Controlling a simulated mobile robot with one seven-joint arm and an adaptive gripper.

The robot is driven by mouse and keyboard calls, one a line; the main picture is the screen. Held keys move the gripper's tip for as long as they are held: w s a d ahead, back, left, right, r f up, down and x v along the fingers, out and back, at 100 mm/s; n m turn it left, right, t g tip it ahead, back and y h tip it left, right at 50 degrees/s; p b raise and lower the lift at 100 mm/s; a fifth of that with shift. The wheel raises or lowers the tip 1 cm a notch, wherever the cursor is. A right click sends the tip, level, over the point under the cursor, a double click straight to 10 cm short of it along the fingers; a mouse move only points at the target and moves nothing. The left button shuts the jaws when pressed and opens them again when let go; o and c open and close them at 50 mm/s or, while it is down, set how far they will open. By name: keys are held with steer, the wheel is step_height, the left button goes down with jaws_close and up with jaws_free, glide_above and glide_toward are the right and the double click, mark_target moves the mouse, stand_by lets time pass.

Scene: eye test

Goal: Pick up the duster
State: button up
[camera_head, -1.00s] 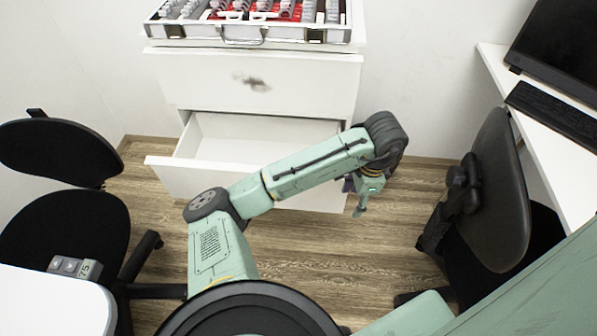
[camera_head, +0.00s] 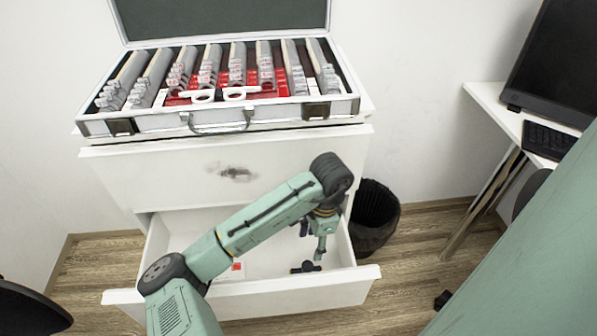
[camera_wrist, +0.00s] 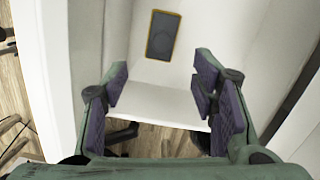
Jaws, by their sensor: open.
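A dark, flat rectangular object with a yellowish edge (camera_wrist: 163,36), which I take to be the duster, lies on the white drawer floor in the wrist view. A small dark object inside the open drawer near its front, probably the same one, shows in the head view (camera_head: 305,267). My gripper (camera_head: 320,250) hangs over the open drawer (camera_head: 290,297), close to that object. In the wrist view, its two purple-padded fingers (camera_wrist: 165,104) are spread wide with nothing between them. The object appears beyond the fingertips, apart from them.
An open lens case (camera_head: 160,121) stands on the cabinet top. A black bin (camera_head: 375,215) is right of the cabinet. A small white-and-red item (camera_head: 237,267) lies in the drawer. A desk (camera_head: 490,98) is further right.

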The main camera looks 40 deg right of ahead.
steer(key=b, duration=0.3)
glide_above(308, 265)
steer(key=f, duration=0.4)
steer(key=shift+s+d+f, duration=0.15)
steer(key=shift+s+d, duration=0.2)
steer(key=shift+d, duration=0.05)
steer(key=f, duration=0.4)
steer(key=shift+w+a+f, duration=0.15)
steer(key=shift+a+f, duration=0.05)
steer(key=shift+a, duration=0.1)
steer(key=shift+w+a+f+p, duration=0.15)
steer(key=shift+f+p, duration=0.1)
steer(key=shift+f, duration=1.25)
steer(key=shift+w+f+p, duration=0.15)
steer(key=shift+f+p, duration=0.05)
steer(key=shift+f, duration=1.25)
steer(key=shift+c, duration=0.5)
jaws_close()
